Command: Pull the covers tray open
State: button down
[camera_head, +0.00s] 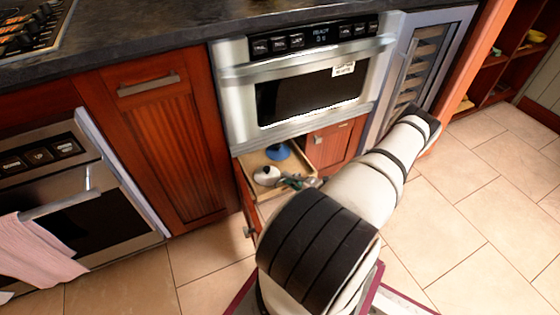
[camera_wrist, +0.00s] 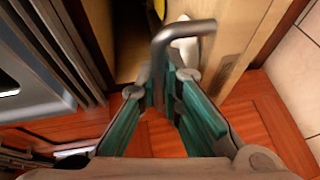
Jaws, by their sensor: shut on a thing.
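The covers tray is a wooden pull-out drawer (camera_head: 248,161) under the microwave, and it stands partly open. A white rounded item (camera_head: 266,176) and a blue item (camera_head: 278,152) lie in it. In the wrist view, the bent metal handle (camera_wrist: 183,32) is beside the pale wooden wall (camera_wrist: 232,40). My gripper (camera_wrist: 169,88), with green finger pads, is shut on this handle. In the head view, my arm hides most of the tray's front, and the gripper is hard to make out.
The microwave (camera_head: 310,85) is directly above the tray. A red wooden cabinet (camera_head: 165,140) and an oven (camera_head: 75,190) stand to the left. A glass-doored cooler (camera_head: 425,60) stands to the right. Tiled floor (camera_head: 450,210) is clear at the right.

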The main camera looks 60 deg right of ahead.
jog(key=s+a, duration=0.7)
jog(key=s, duration=0.5)
jog(key=shift+s+a, duration=0.25)
jog(key=c, duration=2)
grip_release()
jog(key=v, duration=1.2)
jog(key=shift+a, duration=0.1)
